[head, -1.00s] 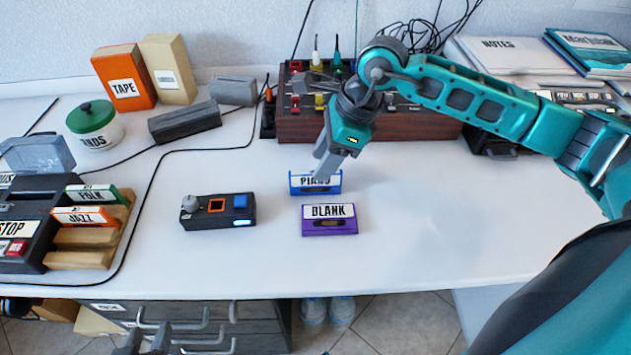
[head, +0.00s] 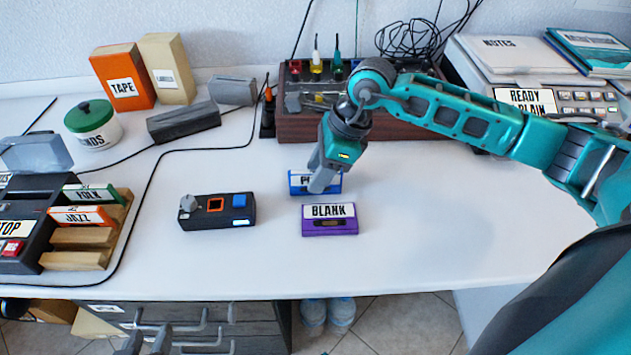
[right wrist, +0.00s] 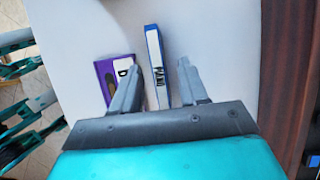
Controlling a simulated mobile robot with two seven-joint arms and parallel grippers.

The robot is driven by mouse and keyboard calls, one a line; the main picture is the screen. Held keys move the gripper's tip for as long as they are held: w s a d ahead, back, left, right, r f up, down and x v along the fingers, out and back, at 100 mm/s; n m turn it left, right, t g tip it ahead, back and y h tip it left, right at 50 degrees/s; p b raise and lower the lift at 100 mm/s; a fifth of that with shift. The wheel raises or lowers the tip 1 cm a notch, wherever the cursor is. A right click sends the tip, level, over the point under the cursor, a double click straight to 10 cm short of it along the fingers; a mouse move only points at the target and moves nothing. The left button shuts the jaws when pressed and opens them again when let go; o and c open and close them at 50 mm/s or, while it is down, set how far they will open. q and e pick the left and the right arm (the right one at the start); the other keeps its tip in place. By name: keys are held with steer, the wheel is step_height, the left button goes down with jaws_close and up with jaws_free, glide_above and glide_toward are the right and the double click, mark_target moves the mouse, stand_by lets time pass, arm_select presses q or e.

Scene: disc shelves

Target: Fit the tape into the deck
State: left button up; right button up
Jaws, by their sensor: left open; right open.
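The blue tape labelled PIANO (head: 299,182) stands on the white table behind the purple BLANK tape (head: 330,227). My right gripper (head: 318,185) is low over the blue tape and hides part of its label. In the right wrist view the open fingers (right wrist: 158,72) are on either side of the blue tape (right wrist: 154,50), with a gap on its right. The dark deck (head: 25,205) with a STOP label and a raised clear lid is at the left edge, partly cut off. My left gripper (head: 145,342) is open at the bottom edge, below the table front.
A wooden rack (head: 85,259) beside the deck holds the FOLK (head: 92,194) and JAZZ (head: 80,216) tapes. A small black device (head: 217,211) sits left of the tapes. A wood-sided mixer (head: 290,128) stands behind. The table front right is clear.

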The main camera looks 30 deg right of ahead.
stand_by(0.3)
jaws_close()
stand_by(0.3)
